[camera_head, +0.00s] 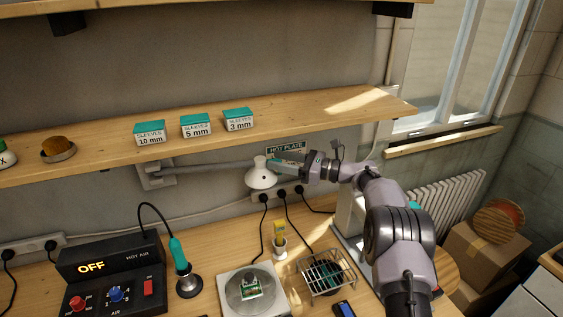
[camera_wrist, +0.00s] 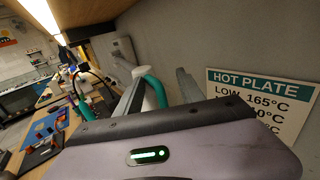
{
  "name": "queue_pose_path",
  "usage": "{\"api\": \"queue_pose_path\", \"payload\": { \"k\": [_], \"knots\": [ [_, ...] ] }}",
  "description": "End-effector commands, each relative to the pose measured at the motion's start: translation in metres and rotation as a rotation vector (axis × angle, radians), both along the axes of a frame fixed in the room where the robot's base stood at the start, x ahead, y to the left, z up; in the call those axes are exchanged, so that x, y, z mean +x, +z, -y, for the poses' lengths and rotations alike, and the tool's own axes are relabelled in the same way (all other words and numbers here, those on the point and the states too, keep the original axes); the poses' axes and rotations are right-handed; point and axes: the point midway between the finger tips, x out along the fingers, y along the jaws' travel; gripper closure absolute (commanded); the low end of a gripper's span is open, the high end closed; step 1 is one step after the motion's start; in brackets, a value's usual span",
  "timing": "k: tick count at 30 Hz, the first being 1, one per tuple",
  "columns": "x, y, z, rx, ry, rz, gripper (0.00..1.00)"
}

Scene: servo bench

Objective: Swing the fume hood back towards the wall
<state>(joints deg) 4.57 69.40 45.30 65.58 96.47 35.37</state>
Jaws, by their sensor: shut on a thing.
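The fume hood (camera_head: 262,179) is a white cone on a thin arm (camera_head: 205,168) that runs along the wall from a wall bracket (camera_head: 155,175). It hangs above the back of the bench, close to the wall sockets. My gripper (camera_head: 274,164) comes in from the right and is shut at the hood's top. In the wrist view, the gripper (camera_wrist: 158,84) has a teal handle (camera_wrist: 156,88) between its fingers, with the white hood (camera_wrist: 149,101) behind it. The fingers and my wrist housing hide part of the hood.
A HOT PLATE sign (camera_head: 286,148) is on the wall behind my wrist. A wooden shelf (camera_head: 300,112) with sleeve boxes (camera_head: 196,126) is above. Below are a hot plate (camera_head: 236,306), a wire rack (camera_head: 326,273) and a hot-air station (camera_head: 110,272).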

Motion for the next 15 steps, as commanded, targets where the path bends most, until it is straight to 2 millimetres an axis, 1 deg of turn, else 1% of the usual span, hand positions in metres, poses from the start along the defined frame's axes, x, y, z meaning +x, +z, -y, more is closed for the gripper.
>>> {"api": "queue_pose_path", "payload": {
  "k": [1,5,8,11,15],
  "knots": [
    [0.0,-0.005,-0.001,-0.006,0.0,-0.003,0.66],
    [-0.001,-0.007,-0.001,-0.009,0.0,-0.005,0.66],
    [-0.002,-0.008,0.007,-0.011,-0.001,-0.008,0.66],
    [-0.007,-0.007,0.026,-0.008,-0.002,-0.007,0.66],
    [-0.017,-0.003,0.06,-0.005,-0.003,-0.004,0.66]
  ]
}}
